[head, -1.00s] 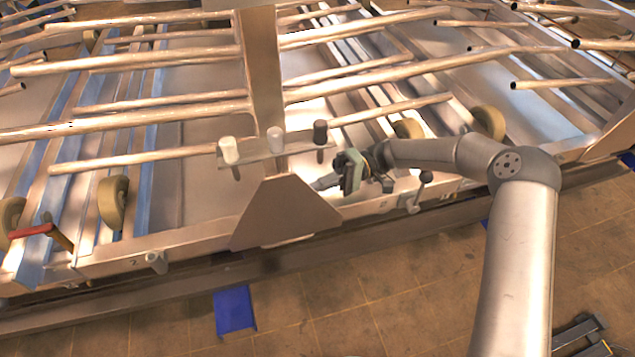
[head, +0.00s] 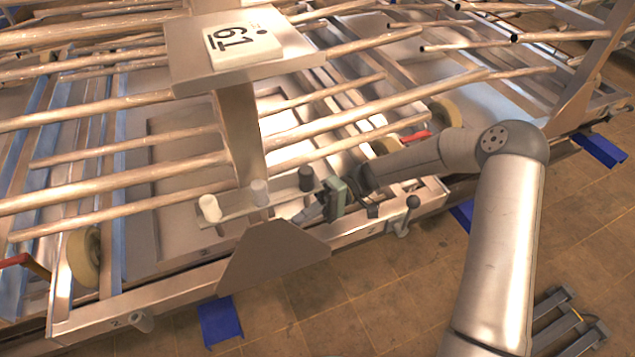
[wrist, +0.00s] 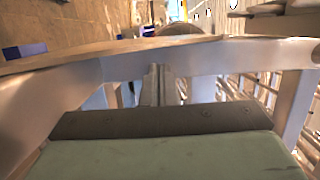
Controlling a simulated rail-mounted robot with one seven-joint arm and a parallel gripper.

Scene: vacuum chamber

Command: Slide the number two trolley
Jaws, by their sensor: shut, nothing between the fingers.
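The trolley is a metal frame with long copper-coloured rods. Its front rail (head: 180,300) has a small mark like a 2 near the left end. My gripper (head: 308,214) is shut and empty just right of the post, by the bracket and above the front rail. In the wrist view the shut fingers (wrist: 153,85) point at a metal bar (wrist: 205,58); I cannot tell whether they touch it.
Three pegs stand on a crossbar, the dark one (head: 306,178) close to my gripper. A black-knobbed lever (head: 408,212) is on the rail to the right. Blue pads (head: 220,320) lie on the tiled floor, which is open in front.

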